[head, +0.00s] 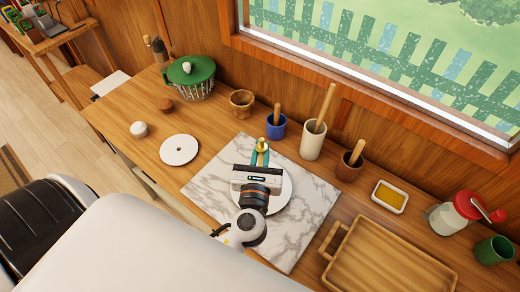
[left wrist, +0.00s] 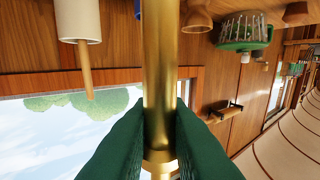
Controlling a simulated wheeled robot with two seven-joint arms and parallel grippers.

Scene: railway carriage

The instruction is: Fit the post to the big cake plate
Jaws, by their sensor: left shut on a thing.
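The gold post (head: 262,142) is in my left gripper (head: 261,157), whose teal-green fingers are shut on it above the marble slab. In the left wrist view the gold post (left wrist: 160,60) runs between both green fingers (left wrist: 160,130), with a wider collar at its end. The big cake plate (head: 283,197) is white and lies on the marble slab, largely hidden by my left gripper and wrist. I cannot tell whether the post touches the plate. A smaller white plate (head: 179,150) with a central hole lies on the wood to the left. My right gripper is not in view.
Along the window wall stand a green-lidded basket (head: 190,75), a blue pot (head: 276,126), a cream crock (head: 314,140) and a brown pot (head: 350,167). A butter dish (head: 389,197) and a wooden tray (head: 385,262) are at right. The marble slab (head: 308,225) has bare room.

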